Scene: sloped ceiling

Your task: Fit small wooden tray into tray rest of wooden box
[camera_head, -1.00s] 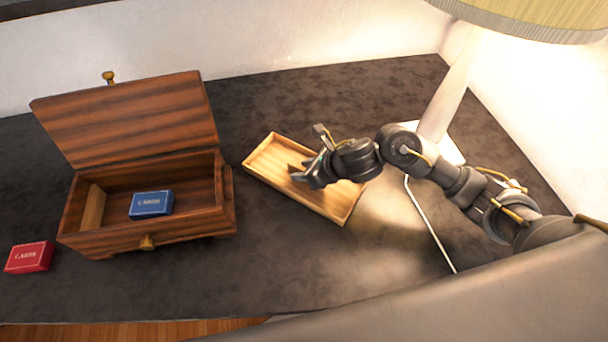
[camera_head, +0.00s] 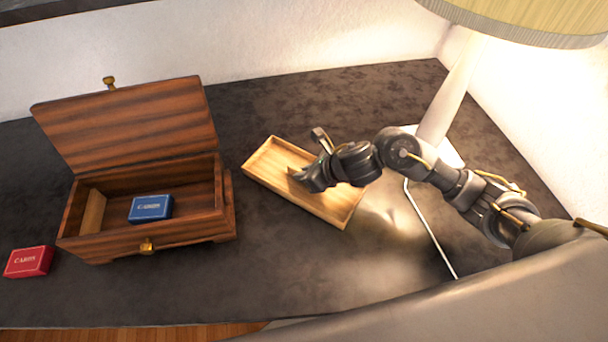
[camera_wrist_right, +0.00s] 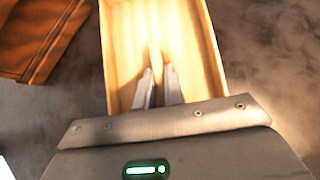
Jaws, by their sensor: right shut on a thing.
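The small wooden tray (camera_head: 265,184), pale and shallow, lies on the dark tabletop to the right of the wooden box. My right gripper (camera_head: 297,172) reaches down into it from above. In the right wrist view the tray (camera_wrist_right: 212,60) lies under the fingers (camera_wrist_right: 157,70), which are close together at a pale strip inside it. The gripper is shut on the tray; the exact contact is hard to see. The wooden box (camera_head: 190,230) is dark striped wood with its lid (camera_head: 130,125) raised. A pale upright piece (camera_head: 93,212) stands inside its left end. My left gripper is out of view.
A blue card box (camera_head: 150,208) sits inside the wooden box. A red card box (camera_head: 28,262) lies on the table to the left. A lamp (camera_head: 447,95) with a pale base stands at the right. Bare tabletop separates the tray from the box.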

